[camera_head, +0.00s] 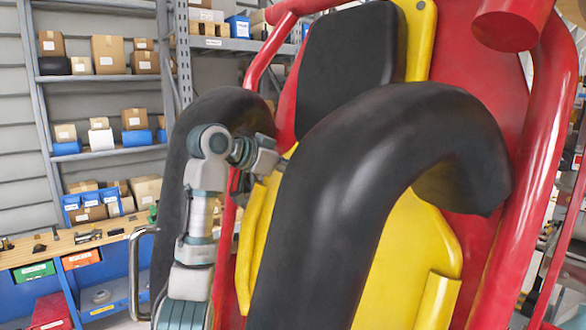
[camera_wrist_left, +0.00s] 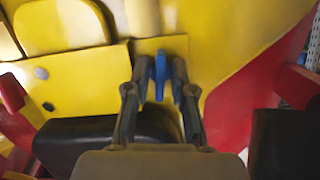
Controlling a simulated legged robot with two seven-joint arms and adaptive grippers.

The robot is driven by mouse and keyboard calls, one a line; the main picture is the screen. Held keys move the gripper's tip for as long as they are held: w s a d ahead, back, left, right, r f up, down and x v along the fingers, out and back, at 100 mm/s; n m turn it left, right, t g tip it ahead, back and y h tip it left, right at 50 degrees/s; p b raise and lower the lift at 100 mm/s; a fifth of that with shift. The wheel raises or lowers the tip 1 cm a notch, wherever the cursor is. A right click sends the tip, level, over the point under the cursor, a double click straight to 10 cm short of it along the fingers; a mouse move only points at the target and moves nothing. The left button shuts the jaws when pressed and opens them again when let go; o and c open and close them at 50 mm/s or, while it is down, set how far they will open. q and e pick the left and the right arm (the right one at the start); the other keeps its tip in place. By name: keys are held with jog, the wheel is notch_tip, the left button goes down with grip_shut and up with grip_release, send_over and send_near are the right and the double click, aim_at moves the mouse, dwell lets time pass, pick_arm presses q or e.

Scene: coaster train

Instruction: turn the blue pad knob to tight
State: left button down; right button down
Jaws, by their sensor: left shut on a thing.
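The blue pad knob (camera_wrist_left: 160,76) shows in the left wrist view as a small upright blue piece against a yellow panel (camera_wrist_left: 230,40). My left gripper (camera_wrist_left: 160,66) has one dark finger on each side of the knob and is shut on it. In the head view my left arm reaches up between two thick black pads, and its wrist lies beside the near black pad (camera_head: 345,190). The knob is hidden there. The knob's setting cannot be read. My right gripper is not in view.
The coaster seat has a black headrest (camera_head: 347,60), a yellow back (camera_head: 415,265) and red tubes (camera_head: 540,150) close around my arm. The far black pad (camera_head: 190,135) stands just left of it. A workbench (camera_head: 35,250) and shelves with boxes (camera_head: 110,78) are at left.

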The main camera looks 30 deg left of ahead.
pick_arm(q)
jog(key=shift+r, duration=0.2)
jog(key=shift+m, duration=1.2)
jog(key=m+t+y, duration=0.1)
jog(key=m, duration=0.4)
jog(key=m+t, duration=0.1)
jog(key=m, duration=0.3)
jog(key=shift+f+m, duration=0.1)
jog(key=shift+m, duration=0.3)
jog(key=shift+f+m, duration=0.15)
jog(key=shift+m, duration=1.25)
jog(key=shift+f, duration=0.1)
jog(key=c, duration=1.3)
grip_release()
jog(key=shift+o, duration=0.2)
jog(key=shift+s, duration=0.1)
